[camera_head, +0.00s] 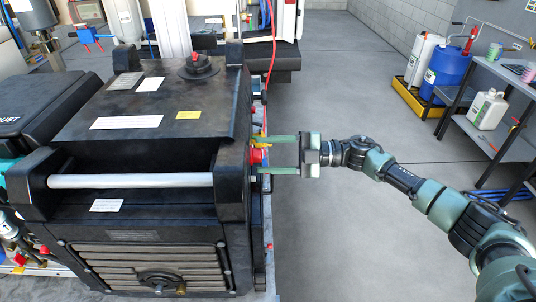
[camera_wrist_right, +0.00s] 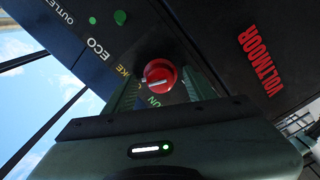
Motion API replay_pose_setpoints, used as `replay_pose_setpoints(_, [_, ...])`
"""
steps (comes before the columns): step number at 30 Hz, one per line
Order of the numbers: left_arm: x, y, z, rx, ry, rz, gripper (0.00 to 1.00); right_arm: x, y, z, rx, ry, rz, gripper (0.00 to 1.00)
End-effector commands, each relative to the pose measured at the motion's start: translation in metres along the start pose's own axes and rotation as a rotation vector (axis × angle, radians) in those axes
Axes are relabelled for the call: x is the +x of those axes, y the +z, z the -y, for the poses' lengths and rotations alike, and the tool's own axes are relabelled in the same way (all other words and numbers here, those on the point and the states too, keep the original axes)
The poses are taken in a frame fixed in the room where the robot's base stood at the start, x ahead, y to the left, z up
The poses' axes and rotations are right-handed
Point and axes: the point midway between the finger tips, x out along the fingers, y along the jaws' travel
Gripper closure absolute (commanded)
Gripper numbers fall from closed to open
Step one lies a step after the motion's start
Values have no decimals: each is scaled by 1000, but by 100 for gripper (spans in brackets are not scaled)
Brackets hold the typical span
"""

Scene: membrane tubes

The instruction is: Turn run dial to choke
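The red run dial (camera_wrist_right: 158,73) is on the dark side panel of a black generator (camera_head: 150,110). It also shows in the head view as a red knob (camera_head: 256,156). A pale line runs roughly sideways across its face in the wrist view; I cannot tell which label it marks. Partly hidden yellow letters "KE" are left of the dial and green letters "UN" below it. My right gripper (camera_head: 268,155) is open, its two green fingers apart on either side of the dial. Whether either finger touches it is unclear. My left gripper is out of view.
The panel also carries an "ECO" label, an "OUTLET" label and green spots. A red hose (camera_head: 272,50) hangs behind the generator. The floor (camera_head: 330,110) right of the generator is clear. A grey shelf (camera_head: 490,140) and a blue drum (camera_head: 447,70) stand farther right.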

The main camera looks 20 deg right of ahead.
Motion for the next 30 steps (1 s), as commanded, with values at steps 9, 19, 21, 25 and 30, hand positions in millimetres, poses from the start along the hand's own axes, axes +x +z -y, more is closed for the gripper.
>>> replay_pose_setpoints(9, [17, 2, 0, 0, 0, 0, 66, -29, 3, 4, -1, -1, 4, 45])
replay_pose_setpoints(19, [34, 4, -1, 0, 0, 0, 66, -74, 2, 2, 0, 0, 1, 45])
replay_pose_setpoints(21, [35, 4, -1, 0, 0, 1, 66, -77, 1, 1, 0, 0, 1, 45])
replay_pose_setpoints(25, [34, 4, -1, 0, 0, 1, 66, -79, 1, 0, 1, 0, 0, 45])
replay_pose_setpoints(30, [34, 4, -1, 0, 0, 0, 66, -78, 1, 0, 1, 0, 0, 45])
